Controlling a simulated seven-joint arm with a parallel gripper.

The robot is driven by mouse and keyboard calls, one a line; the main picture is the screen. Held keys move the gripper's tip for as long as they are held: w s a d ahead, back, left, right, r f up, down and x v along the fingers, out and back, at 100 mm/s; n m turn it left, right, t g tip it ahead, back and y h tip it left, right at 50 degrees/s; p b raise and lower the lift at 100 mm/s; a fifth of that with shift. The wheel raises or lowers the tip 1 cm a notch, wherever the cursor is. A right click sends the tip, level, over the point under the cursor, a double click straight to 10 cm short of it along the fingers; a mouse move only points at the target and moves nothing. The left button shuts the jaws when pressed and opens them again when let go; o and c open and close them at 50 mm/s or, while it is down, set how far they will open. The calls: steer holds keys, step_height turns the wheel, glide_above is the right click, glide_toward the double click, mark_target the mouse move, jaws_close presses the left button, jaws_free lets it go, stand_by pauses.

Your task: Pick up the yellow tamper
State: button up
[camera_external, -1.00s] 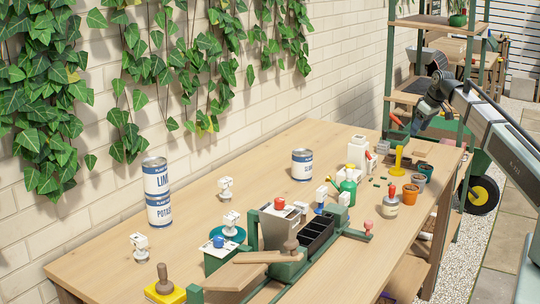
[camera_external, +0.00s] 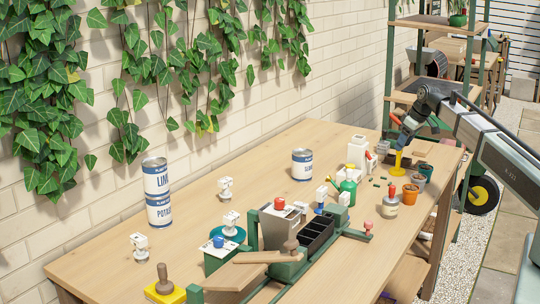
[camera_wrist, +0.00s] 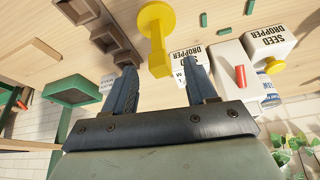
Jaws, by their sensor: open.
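The yellow tamper (camera_external: 397,168) stands upright near the far right end of the bench. In the wrist view the tamper (camera_wrist: 156,38) shows as a round disc and a stem with a wider end, just beyond my fingertips and roughly between them. My gripper (camera_external: 402,140) is above and close to the tamper in the external view, partly overlapping its top. In the wrist view my gripper (camera_wrist: 160,82) has its two fingers apart with nothing held. I cannot tell whether a finger touches the tamper.
White seed dropper boxes (camera_wrist: 198,55) stand close beside the tamper. A yellow block with a brown knob (camera_external: 164,290) sits at the near left.

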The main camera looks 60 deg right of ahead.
mark_target(397, 152)
steer(key=shift+x, duration=2.6)
steer(key=shift+w, duration=0.15)
steer(key=shift+c, duration=0.4)
jaws_close()
